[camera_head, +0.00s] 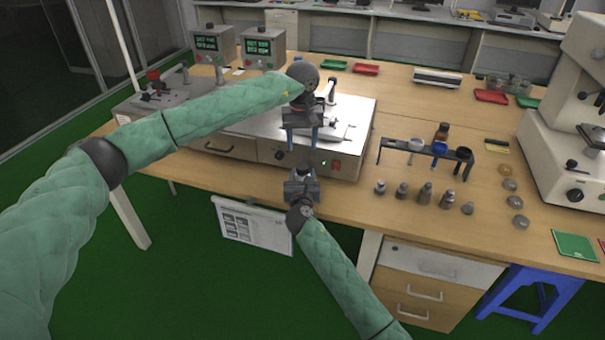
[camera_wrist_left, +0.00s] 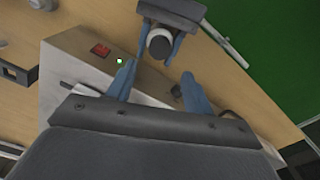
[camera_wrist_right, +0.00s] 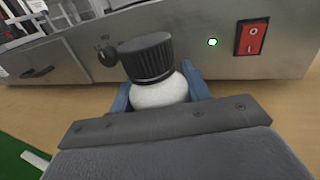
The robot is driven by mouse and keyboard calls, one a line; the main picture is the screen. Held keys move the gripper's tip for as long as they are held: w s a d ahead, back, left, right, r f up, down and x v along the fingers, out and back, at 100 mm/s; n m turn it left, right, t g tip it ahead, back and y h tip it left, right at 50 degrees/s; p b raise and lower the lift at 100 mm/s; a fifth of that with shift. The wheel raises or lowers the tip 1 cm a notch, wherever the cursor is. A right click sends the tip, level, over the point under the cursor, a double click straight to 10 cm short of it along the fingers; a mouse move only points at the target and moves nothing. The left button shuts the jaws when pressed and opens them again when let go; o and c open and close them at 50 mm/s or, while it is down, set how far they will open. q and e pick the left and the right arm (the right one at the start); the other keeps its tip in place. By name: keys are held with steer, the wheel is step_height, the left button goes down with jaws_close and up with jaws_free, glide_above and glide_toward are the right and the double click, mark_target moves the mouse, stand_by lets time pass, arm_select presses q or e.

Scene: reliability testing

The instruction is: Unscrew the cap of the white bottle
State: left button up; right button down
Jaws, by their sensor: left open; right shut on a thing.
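The white bottle (camera_wrist_right: 162,92) stands in my right gripper (camera_wrist_right: 158,92), which is shut on its body. Its ribbed black cap (camera_wrist_right: 147,58) sits on top, and the cap also shows in the left wrist view (camera_wrist_left: 160,46). In the head view my right gripper (camera_head: 302,178) is at the table's front edge, before the metal machine. My left gripper (camera_head: 302,138) is above it, pointing down. In the left wrist view my left gripper (camera_wrist_left: 160,88) is open and empty, its two blue fingers apart. The cap lies beyond the fingertips, not between them.
The metal machine (camera_head: 245,145) with a red switch (camera_wrist_right: 252,37) stands close behind the bottle. A black rack (camera_head: 420,148) and several small metal weights (camera_head: 425,193) stand to the right. A microscope (camera_head: 560,130) is at the far right.

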mark_target(303, 166)
arm_select(q)
steer(key=shift+s+f+m, duration=0.1)
steer(key=shift+f+m, duration=0.1)
steer(key=shift+m, duration=1)
steer(key=shift+f+m, duration=0.1)
steer(key=shift+m, duration=1)
steer(key=shift+f, duration=3.9)
steer(key=c, duration=1)
